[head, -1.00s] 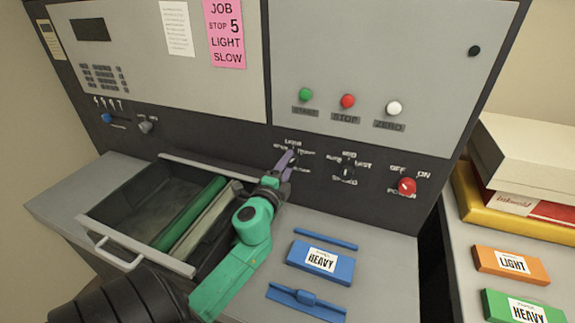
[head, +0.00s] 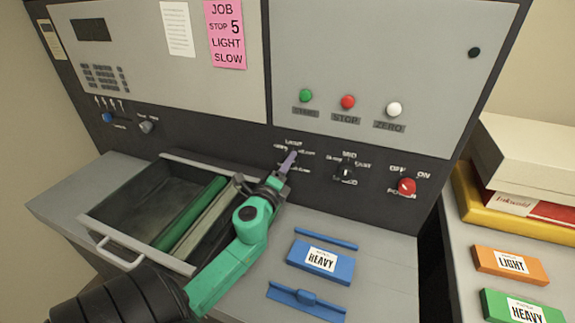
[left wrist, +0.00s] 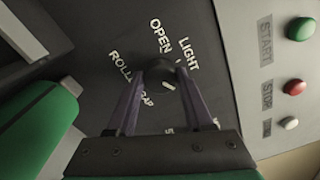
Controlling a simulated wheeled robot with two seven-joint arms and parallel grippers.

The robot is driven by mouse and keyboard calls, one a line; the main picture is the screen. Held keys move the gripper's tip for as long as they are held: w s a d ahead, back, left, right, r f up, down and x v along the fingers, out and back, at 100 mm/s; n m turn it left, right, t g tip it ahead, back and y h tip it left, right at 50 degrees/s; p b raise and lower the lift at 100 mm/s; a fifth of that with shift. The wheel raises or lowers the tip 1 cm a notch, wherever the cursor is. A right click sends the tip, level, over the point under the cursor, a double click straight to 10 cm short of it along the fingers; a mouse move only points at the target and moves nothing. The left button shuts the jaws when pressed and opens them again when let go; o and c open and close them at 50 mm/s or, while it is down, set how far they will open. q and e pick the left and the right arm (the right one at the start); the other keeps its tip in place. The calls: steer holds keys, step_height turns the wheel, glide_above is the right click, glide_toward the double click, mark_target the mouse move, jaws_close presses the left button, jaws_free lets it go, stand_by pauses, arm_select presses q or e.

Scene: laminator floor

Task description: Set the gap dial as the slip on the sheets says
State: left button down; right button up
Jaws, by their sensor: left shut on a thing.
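The gap dial is a dark round knob (left wrist: 160,74) on the black front panel. In the left wrist view the words OPEN, LIGHT and ROLL GAP stand around it. My left gripper (head: 289,161) has purple fingers closed on the knob from both sides; they also show in the left wrist view (left wrist: 160,85). A pale mark shows near the knob, but I cannot tell its setting for sure. A blue pack (head: 320,261) on the counter carries a HEAVY label. My right gripper is not in view.
An open drawer (head: 112,258) with rollers lies left of my arm. A speed knob (head: 345,174) and red power knob (head: 407,187) sit right of the dial.

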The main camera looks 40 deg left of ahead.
arm_select(q)
steer(key=shift+c, duration=1.4)
jaws_free()
steer(key=shift+s, duration=0.1)
steer(key=b+v, duration=0.5)
steer(key=v, duration=0.9)
steer(key=shift+b, duration=0.3)
steer(key=shift+s+d+f, duration=0.1)
steer(key=shift+s, duration=0.1)
